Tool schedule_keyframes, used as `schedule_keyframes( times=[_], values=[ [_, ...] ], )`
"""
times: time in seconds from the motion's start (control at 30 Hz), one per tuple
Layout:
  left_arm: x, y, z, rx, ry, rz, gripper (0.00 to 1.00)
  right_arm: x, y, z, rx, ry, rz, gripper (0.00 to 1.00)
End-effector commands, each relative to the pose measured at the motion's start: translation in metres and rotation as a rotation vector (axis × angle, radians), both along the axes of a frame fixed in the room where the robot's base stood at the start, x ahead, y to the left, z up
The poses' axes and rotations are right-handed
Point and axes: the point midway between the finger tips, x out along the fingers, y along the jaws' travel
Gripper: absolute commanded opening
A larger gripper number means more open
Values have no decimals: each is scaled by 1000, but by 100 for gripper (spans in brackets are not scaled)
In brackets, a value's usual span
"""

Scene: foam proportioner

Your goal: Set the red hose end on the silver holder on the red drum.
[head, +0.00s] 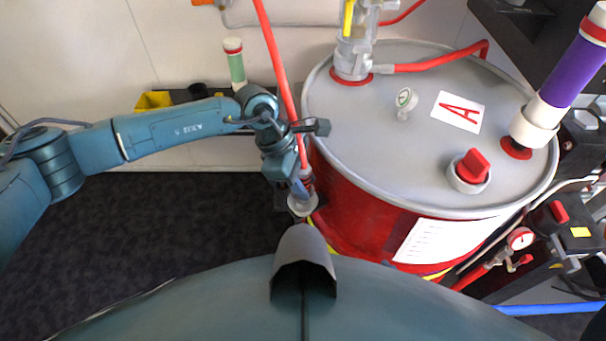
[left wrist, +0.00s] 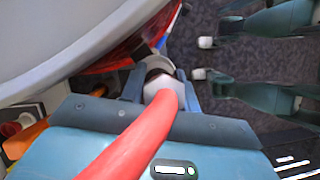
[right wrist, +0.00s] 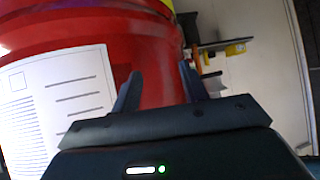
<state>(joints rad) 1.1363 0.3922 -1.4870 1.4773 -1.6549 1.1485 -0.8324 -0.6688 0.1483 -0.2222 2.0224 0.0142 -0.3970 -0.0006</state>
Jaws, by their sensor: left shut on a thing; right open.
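The red hose (head: 272,50) hangs down from the top of the head view along the left side of the red drum (head: 345,195). My left gripper (head: 302,188) is shut on the red hose end, whose pale fitting (left wrist: 160,88) shows between the fingers in the left wrist view. The silver holder (head: 303,206) is on the drum's left side, right below my left gripper. In the left wrist view the holder's ring (left wrist: 163,64) lies just beyond the fitting; I cannot tell whether they touch. My right gripper (right wrist: 160,85) is open and empty in front of the drum.
The grey drum lid (head: 400,150) carries a pump, a gauge, a red-capped plug and a purple-and-white tube (head: 568,75). A black shelf with a yellow bin (head: 153,101) stands behind my left arm. Dark floor is clear at left.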

Motion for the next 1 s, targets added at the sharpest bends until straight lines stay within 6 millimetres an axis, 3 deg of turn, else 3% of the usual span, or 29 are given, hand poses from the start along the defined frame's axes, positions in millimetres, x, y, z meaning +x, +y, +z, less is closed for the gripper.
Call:
schedule_keyframes(
  times=[0.2, 1.0],
  values=[
    [0, -1, -16, -2, -1, -1, 0, 2, 3, 0, 2, -21, 18, 44],
    [0, -1, -17, -2, -1, -1, 0, 7, 4, -2, 6, -31, 16, 44]
  ],
)
